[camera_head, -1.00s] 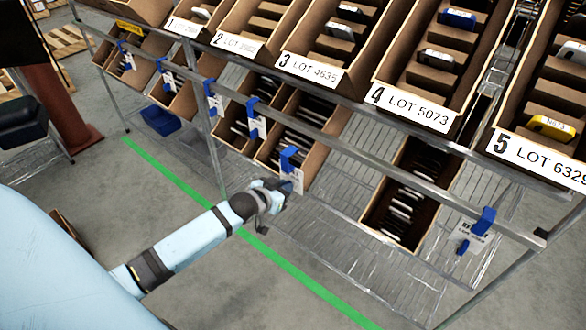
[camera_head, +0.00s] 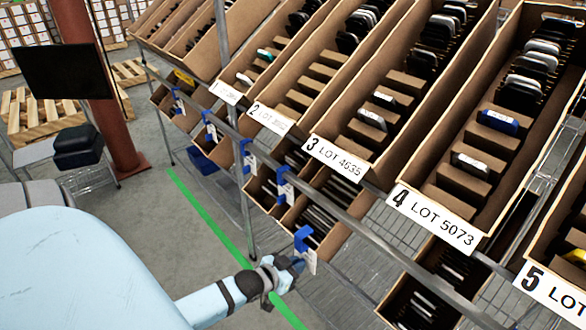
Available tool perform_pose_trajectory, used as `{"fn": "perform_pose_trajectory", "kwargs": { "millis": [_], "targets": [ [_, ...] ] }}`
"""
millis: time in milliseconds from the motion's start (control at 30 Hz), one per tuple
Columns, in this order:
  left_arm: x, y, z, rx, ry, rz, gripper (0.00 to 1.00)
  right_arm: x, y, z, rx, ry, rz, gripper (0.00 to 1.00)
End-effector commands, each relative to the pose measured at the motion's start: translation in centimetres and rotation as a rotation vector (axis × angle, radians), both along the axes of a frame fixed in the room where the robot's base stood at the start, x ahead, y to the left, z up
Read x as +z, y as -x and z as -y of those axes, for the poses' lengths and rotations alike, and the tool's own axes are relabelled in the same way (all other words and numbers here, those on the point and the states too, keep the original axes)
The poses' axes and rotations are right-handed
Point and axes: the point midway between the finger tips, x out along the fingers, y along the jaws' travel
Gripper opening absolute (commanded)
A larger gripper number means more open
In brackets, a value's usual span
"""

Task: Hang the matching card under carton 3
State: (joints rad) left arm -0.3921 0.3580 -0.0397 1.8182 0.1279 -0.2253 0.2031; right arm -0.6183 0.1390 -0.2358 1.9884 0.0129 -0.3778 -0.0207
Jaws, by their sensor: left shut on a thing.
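Carton 3 (camera_head: 352,128) is a tilted brown box with a front label reading "3 LOT 4635". A grey metal rail (camera_head: 345,220) runs below the carton fronts. My left gripper (camera_head: 294,268) is below the rail, lower than carton 3 in the picture. It is shut on a white card with a blue clip (camera_head: 303,238); the clip shows above the fingers and appears apart from the rail. The card's print is too small to read, and the fingers are partly hidden. My right gripper is not in view.
Other blue-clipped cards hang along the rail, including the nearest one (camera_head: 284,188) and another (camera_head: 248,158). Carton 4 (camera_head: 440,185) and carton 5 (camera_head: 552,262) are to the right. Lower cartons (camera_head: 425,290) sit behind the rail. A green floor line (camera_head: 205,217) crosses clear floor.

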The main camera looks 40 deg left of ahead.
Motion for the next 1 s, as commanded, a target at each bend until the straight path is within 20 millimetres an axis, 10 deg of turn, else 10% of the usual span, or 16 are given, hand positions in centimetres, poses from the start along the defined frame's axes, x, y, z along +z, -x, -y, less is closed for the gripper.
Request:
{"fn": "perform_pose_trajectory", "kwargs": {
  "millis": [1000],
  "targets": [
    [-0.1,-4.6,0.3,0.0,0.0,0.0,0.0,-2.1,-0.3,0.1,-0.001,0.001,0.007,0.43]
  ]
}}
